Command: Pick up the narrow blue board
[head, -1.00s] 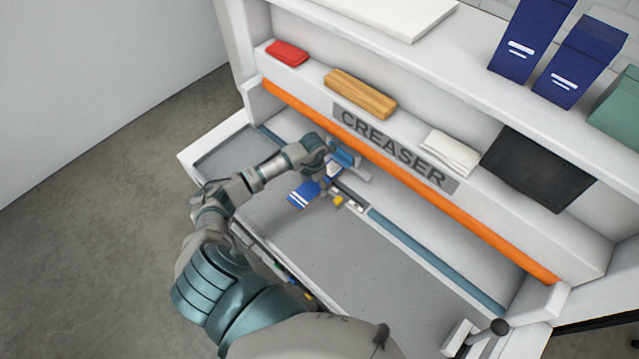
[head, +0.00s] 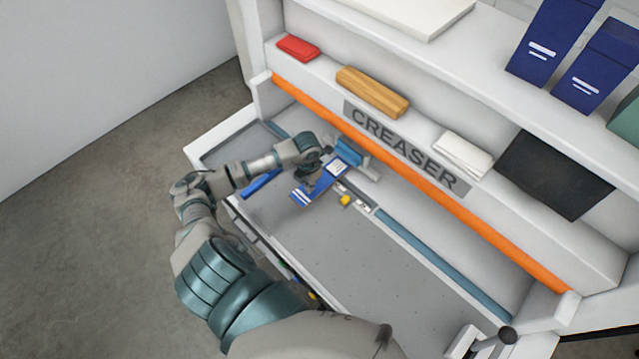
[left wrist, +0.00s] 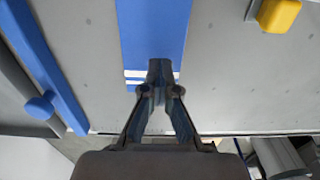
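The narrow blue board (head: 323,180) lies flat on the grey bed of the creaser, with white stripes across its front end and a pale label towards its rear. In the left wrist view the board (left wrist: 155,30) runs away from me, striped end nearest. My left gripper (head: 308,174) is over the board. In the left wrist view the fingertips of the left gripper (left wrist: 161,72) meet in front of the striped end. I see nothing held between them; contact with the board cannot be told. My right gripper is out of view.
A blue bar (left wrist: 38,65) with a knob lies left of the board. A yellow knob (left wrist: 279,14) is to its right. The creaser's orange-edged front (head: 420,182) rises behind. The grey bed (head: 375,255) is clear towards the lower right.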

